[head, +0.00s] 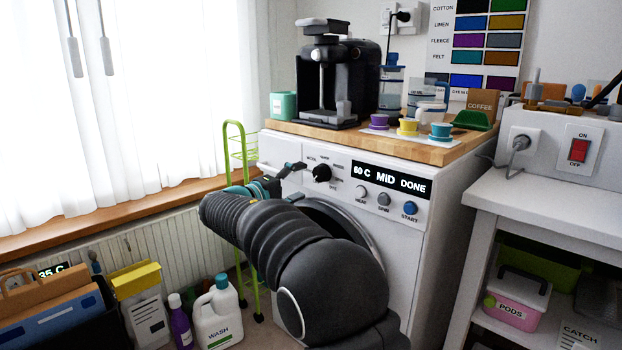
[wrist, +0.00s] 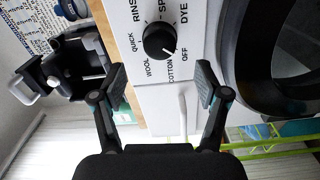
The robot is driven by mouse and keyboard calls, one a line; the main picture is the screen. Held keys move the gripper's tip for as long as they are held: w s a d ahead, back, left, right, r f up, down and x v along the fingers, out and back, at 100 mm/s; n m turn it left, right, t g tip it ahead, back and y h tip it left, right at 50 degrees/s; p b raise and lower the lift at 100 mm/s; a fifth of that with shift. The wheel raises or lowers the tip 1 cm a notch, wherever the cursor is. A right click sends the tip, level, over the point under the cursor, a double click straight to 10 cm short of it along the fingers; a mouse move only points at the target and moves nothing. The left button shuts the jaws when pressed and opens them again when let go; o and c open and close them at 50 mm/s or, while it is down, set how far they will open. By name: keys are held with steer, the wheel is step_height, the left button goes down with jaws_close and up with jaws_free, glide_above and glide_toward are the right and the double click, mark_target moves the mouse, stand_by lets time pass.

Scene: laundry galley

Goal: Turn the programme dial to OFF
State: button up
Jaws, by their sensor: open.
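The programme dial (head: 321,172) is a round black knob on the white washing machine's front panel. In the wrist view the dial (wrist: 159,40) sits just beyond my fingertips, roughly centred between them. Printed labels ring it, including COTTON, WOOL, QUICK, DYE and OFF (wrist: 185,54). In the head view my gripper (head: 296,181) is left of the dial, partly hidden by my arm.
The display (head: 391,179) reads 60 C MID DONE. Heat and spin knobs and a blue start button (head: 410,208) lie right of the dial. A coffee machine (head: 335,75) and coloured cups stand on the wooden top. A green rack (head: 240,150) stands left of the washer.

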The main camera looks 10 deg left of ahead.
steer(key=shift+v, duration=2.65)
